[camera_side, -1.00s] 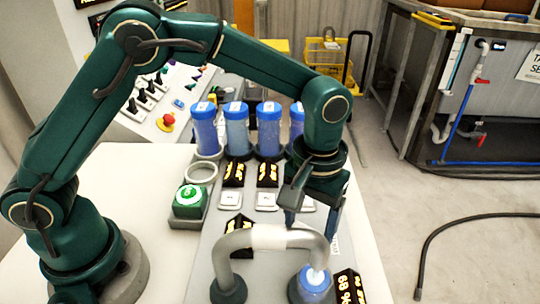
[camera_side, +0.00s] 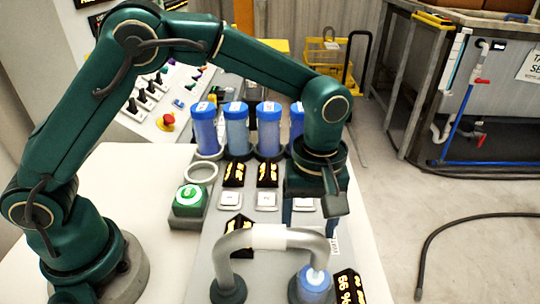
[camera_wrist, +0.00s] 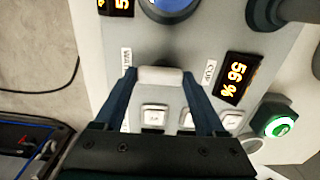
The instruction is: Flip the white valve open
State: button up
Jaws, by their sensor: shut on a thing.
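The white valve (camera_wrist: 160,75) shows in the wrist view as a short white bar between my two fingertips. It lies across the gap, between the labels beside WATER and CUP. My gripper (camera_wrist: 159,84) is shut on it, one dark blue finger at each end. In the side view my gripper (camera_side: 315,214) points down over the grey panel, behind the arched pipe.
A grey arched pipe (camera_side: 236,241) with a white band stands in front of my gripper, with a blue container (camera_side: 315,283) under its right end. Several blue-capped cylinders (camera_side: 235,128) stand behind. A green button (camera_side: 188,197) and white square buttons (camera_side: 266,199) are at left.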

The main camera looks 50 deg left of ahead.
aim_at(308, 230)
dwell(0.4)
jog(key=o, duration=1.3)
jog(key=shift+r, duration=0.15)
jog(key=shift+r, duration=2.5)
